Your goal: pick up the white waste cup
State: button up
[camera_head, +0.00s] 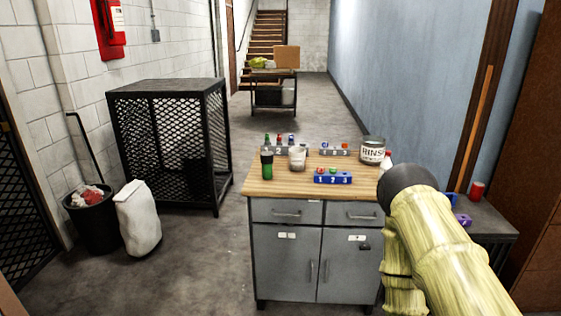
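A whitish cup (297,157), which looks like the white waste cup, stands upright on the wooden top (285,187) of a grey cabinet in the middle of the view. It is small in the picture, so its contents are unclear. My arm comes in from the lower right and ends in a dark rounded part beside the cabinet's right side. My gripper's fingers do not show. The cup appears well left of the visible arm and apart from it.
A green bottle (267,164) is left of the cup, with a grey rack (279,151) close by. A blue numbered rack (333,179) is front right. A RINSE jar (372,151) stands back right. A mesh cage (165,150) is left. Floor is clear between cage and cabinet.

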aim_at(297, 154)
jog(key=u, duration=0.6)
jog(key=i, duration=0.65)
jog(key=u, duration=0.45)
jog(key=i, duration=0.75)
jog(key=z, duration=0.2)
